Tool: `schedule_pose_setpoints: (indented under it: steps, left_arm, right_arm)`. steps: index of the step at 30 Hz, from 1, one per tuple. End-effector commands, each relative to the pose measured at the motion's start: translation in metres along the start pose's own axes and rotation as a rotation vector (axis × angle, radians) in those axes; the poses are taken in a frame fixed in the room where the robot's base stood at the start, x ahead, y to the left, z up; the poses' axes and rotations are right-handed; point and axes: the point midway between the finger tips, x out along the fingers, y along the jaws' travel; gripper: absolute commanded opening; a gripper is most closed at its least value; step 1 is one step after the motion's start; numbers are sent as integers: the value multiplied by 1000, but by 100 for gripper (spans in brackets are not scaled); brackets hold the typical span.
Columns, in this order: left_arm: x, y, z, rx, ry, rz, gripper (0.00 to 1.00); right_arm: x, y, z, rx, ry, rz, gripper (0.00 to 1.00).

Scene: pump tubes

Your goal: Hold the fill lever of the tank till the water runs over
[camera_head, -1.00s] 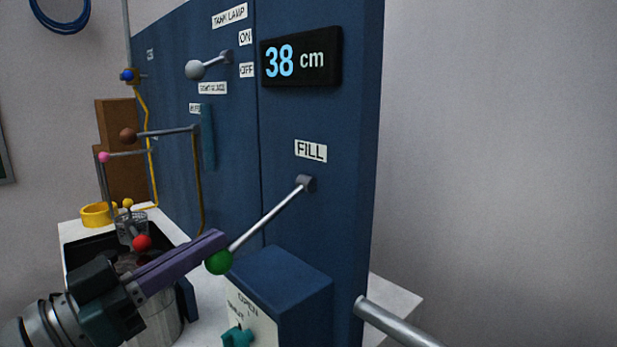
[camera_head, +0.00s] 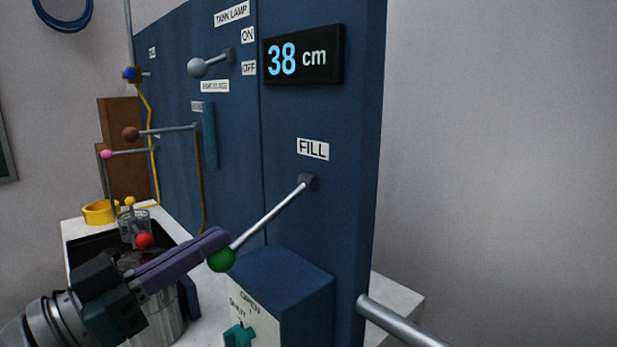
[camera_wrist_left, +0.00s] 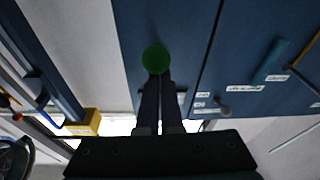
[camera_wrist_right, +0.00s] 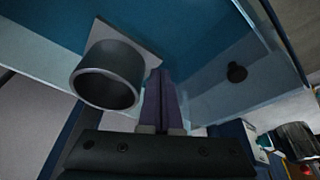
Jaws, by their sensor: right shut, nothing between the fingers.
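The fill lever is a thin metal rod (camera_head: 272,212) under the FILL label (camera_head: 313,149), slanting down-left to a green ball (camera_head: 222,259). My left gripper (camera_head: 222,238) has its purple fingers close together, tips against the ball. In the left wrist view the ball (camera_wrist_left: 156,59) sits at the fingertips, hiding their ends; I see no ball between the fingers. The display (camera_head: 303,56) on the blue tank panel reads 38 cm. No running-over water is visible. My right gripper (camera_wrist_right: 161,72) is shut and empty, beside a grey round tube opening (camera_wrist_right: 107,76).
A blue box with a teal valve handle (camera_head: 238,335) stands below the lever. Other levers with grey (camera_head: 197,68), brown (camera_head: 131,134) and pink (camera_head: 106,154) balls stick out at the left. A metal pipe (camera_head: 395,320) juts out at lower right.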

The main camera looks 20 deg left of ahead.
Motion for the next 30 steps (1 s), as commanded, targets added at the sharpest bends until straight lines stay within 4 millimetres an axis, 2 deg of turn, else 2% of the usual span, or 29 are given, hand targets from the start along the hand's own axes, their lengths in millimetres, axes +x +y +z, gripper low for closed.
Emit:
schedule_pose_setpoints:
  steps: [1,5,11,12,13,21,25,30]
  left_arm:
    - [-2,0,6,-1,-20,-5,0]
    - [4,1,-6,-1,-16,-4,0]
    - [24,3,-45,2,-6,-2,0]
    - [11,2,-33,0,-13,-4,0]
    - [4,2,-32,0,-14,-4,0]
    - [-49,3,-36,1,-8,-3,0]
    - [-67,3,-38,1,-5,-3,0]
    - [-77,3,-41,2,-1,-1,0]
  right_arm:
    - [-1,0,0,1,0,-1,0]
    - [-11,0,-4,2,0,-1,0]
    - [-43,1,-14,2,0,-1,0]
    - [-34,0,-11,2,2,-2,0]
    - [-32,0,-11,2,4,-2,0]
    - [-26,0,-8,2,0,-2,0]
    - [-24,0,-8,2,0,-2,0]
    - [-23,0,-8,2,0,-1,0]
